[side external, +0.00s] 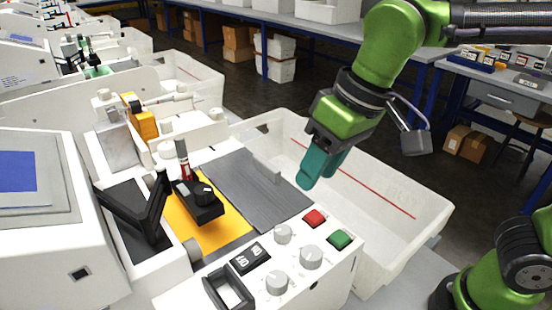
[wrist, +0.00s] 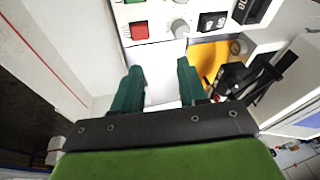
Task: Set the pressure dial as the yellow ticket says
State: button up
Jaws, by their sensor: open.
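My gripper (side external: 315,178) has teal fingers and is open and empty, above the plotter near the white bin. In the wrist view its fingertips (wrist: 158,68) are apart with nothing between them. A yellow-orange sheet (side external: 185,213) lies on the plotter bed, partly under the black pen carriage; it also shows in the wrist view (wrist: 204,62). I can read no writing on it. Grey knobs (side external: 312,257) stand on the white front panel, some way from my gripper. A black knob (side external: 203,192) sits on the carriage. I cannot tell which is the pressure dial.
A grey plate (side external: 255,185) covers part of the bed. A black angled arm (side external: 140,218) rises on the left.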

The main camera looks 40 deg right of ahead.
notch_tip(320, 180, up, 4)
jog(key=g+h, duration=0.2)
send_over(277, 279)
jog(key=w, duration=0.2)
notch_tip(277, 279, up, 4)
jog(key=s+m, duration=0.2)
jog(key=m, duration=0.1)
jog(key=shift+g, duration=0.4)
notch_tip(277, 279, down, 16)
jog(key=shift+f, duration=0.25)
jog(key=c, duration=0.8)
jog(key=shift+o, duration=0.2)
